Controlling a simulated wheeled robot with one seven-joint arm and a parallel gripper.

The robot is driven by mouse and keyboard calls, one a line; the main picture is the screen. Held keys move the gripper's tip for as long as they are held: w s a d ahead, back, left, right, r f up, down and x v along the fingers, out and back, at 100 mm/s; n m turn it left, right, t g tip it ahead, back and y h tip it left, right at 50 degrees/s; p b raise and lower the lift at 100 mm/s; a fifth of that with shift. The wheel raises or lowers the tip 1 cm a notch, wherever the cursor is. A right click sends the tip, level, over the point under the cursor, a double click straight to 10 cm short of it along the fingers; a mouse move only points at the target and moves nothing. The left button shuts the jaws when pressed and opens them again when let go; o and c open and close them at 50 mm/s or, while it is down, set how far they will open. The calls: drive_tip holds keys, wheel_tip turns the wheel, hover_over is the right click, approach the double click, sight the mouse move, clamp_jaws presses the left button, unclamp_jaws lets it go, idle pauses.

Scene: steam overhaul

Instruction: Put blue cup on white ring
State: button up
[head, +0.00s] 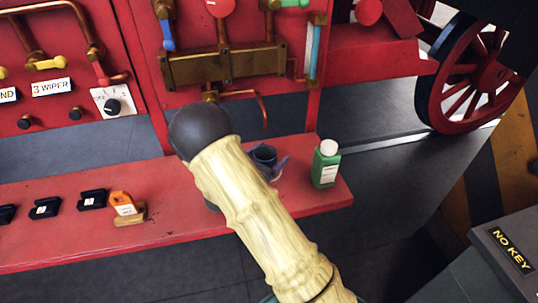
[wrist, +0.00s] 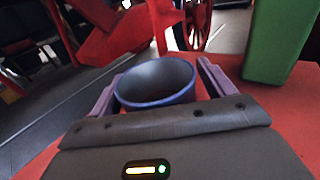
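The blue cup (head: 264,157) stands upright at the red shelf, left of the green bottle, partly hidden by my arm in the head view. In the wrist view the cup (wrist: 156,84) is seen from above its rim, with its grey inside empty. My gripper (wrist: 159,68) has its purple fingers on either side of the cup. The left finger looks against it; a thin gap seems to show by the right finger. I cannot tell whether they press on it or whether the cup touches the shelf.
The green bottle (head: 325,164) with a white cap stands close to the right of the cup. An orange-handled item (head: 124,205) and several black blocks lie on the red shelf (head: 180,222) to the left. Pipes and a brass block (head: 222,66) are above.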

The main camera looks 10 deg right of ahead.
drive_tip(key=shift+d+r, duration=0.1)
drive_tip(key=shift+r, duration=0.05)
drive_tip(key=v, duration=1.2)
idle(1.5)
